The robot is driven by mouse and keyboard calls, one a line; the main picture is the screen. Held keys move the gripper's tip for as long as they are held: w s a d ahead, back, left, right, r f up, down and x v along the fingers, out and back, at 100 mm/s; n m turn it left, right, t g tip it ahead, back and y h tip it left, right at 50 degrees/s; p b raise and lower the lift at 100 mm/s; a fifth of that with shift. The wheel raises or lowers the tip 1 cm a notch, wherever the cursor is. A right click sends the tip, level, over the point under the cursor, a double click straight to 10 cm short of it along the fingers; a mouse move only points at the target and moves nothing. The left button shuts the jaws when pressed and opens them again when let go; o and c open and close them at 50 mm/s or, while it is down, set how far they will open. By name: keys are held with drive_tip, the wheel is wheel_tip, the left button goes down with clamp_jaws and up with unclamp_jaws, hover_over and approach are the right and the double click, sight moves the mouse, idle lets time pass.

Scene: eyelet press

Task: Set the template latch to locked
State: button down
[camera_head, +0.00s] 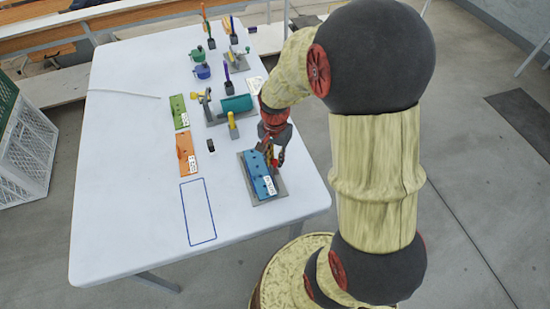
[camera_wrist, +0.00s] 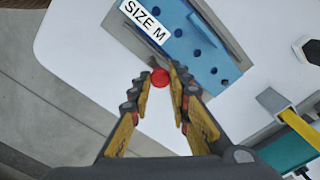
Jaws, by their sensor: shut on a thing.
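The blue template (camera_head: 258,170) with a row of holes lies on a grey base plate (camera_head: 280,191) near the table's right front edge. In the wrist view the blue template (camera_wrist: 185,40) carries a white "SIZE M" label (camera_wrist: 145,20). A round red knob (camera_wrist: 159,78) sits at the end of the template's base, seemingly the latch's handle. My gripper (camera_wrist: 161,76) is shut on the red knob, one finger on each side.
A green template (camera_head: 179,112) and an orange template (camera_head: 187,154) lie to the left, above an empty blue outline (camera_head: 198,211). A teal cylinder device (camera_head: 236,104) and a yellow-handled lever (camera_head: 232,125) stand behind.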

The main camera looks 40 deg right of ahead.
drive_tip(key=shift+r+n, duration=0.1)
drive_tip(key=shift+n, duration=0.2)
drive_tip(key=n+p, duration=0.2)
drive_tip(key=shift+a+r+n, duration=0.1)
drive_tip(key=shift+a+n, duration=0.15)
drive_tip(key=shift+n, duration=0.05)
drive_tip(key=n+p, duration=0.2)
drive_tip(key=shift+a+n, duration=0.2)
drive_tip(key=shift+n, duration=0.2)
drive_tip(key=n+p, duration=0.1)
drive_tip(key=n, duration=0.1)
drive_tip(key=n+p, duration=0.1)
drive_tip(key=n, duration=0.1)
drive_tip(key=n+p, duration=0.1)
drive_tip(key=n, duration=0.1)
drive_tip(key=shift+s+a, duration=0.15)
drive_tip(key=shift+a, duration=0.25)
drive_tip(key=c, duration=1.7)
unclamp_jaws()
drive_tip(key=shift+o, duration=0.2)
wheel_tip(320, 180, up, 12)
